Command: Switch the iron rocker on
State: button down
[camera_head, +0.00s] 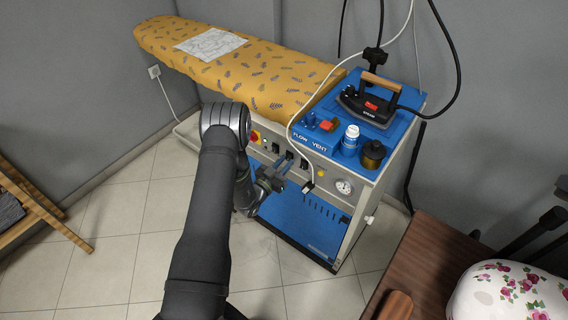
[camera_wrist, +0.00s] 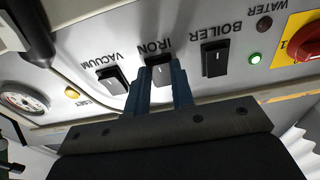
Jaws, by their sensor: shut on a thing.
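The iron rocker (camera_wrist: 160,74) is a black switch under the label IRON on the grey front panel (camera_head: 262,141). It is the middle one of three rockers. In the wrist view my gripper (camera_wrist: 161,84) has its two blue fingers on either side of it, gripping it. The fingertips hide its side edges, and I cannot tell which way it is tipped. In the head view my gripper (camera_head: 284,166) reaches the panel from the lower left, at the middle of the switch row, and partly covers it.
The boiler rocker (camera_wrist: 215,58) and vacuum rocker (camera_wrist: 112,78) sit close on either side. A green lamp (camera_wrist: 255,58) glows near the red knob (camera_wrist: 303,40). A white cable (camera_head: 311,177) hangs before the panel. A pressure gauge (camera_head: 343,187) is farther right. The iron (camera_head: 368,104) rests on top.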

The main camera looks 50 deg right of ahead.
jog(key=shift+h, duration=0.3)
jog(key=c, duration=1.2)
grip_release()
jog(key=shift+c, duration=0.2)
jog(key=a+f, duration=0.2)
jog(key=a, duration=1.5)
jog(key=shift+f, duration=0.15)
jog(key=d, duration=0.5)
jog(key=d+r, duration=0.1)
jog(key=d, duration=0.5)
jog(key=d+r, duration=0.1)
jog(key=d, duration=0.5)
jog(key=shift+d+r, duration=0.1)
jog(key=shift+r, duration=0.05)
